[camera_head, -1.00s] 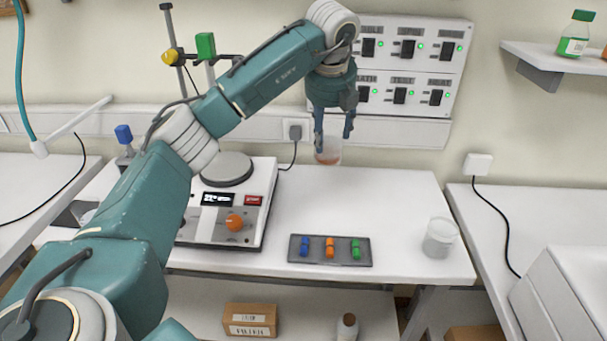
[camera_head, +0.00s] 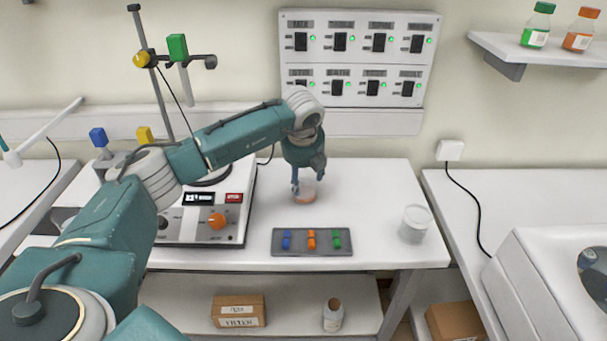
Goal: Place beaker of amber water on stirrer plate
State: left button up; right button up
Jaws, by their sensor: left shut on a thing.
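My left gripper (camera_head: 309,181) points down and is shut on the beaker of amber water (camera_head: 304,197), a clear beaker with a shallow amber layer. The beaker is upright over the table to the right of the stirrer; I cannot tell whether its base touches the tabletop. The stirrer plate (camera_head: 186,236) is a white unit with a display, a red switch and an orange knob. My left arm crosses above it and hides most of its round top. My right gripper is out of view.
A grey tray with blue, orange and green pieces (camera_head: 312,249) lies at the table's front. A second beaker (camera_head: 415,224) stands at the right. A clamp stand (camera_head: 160,75) rises behind the stirrer. The tabletop (camera_head: 370,190) between the beakers is clear.

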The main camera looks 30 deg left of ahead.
pick_arm(q)
jog(key=o, duration=1.5)
jog(key=shift+r, duration=0.1)
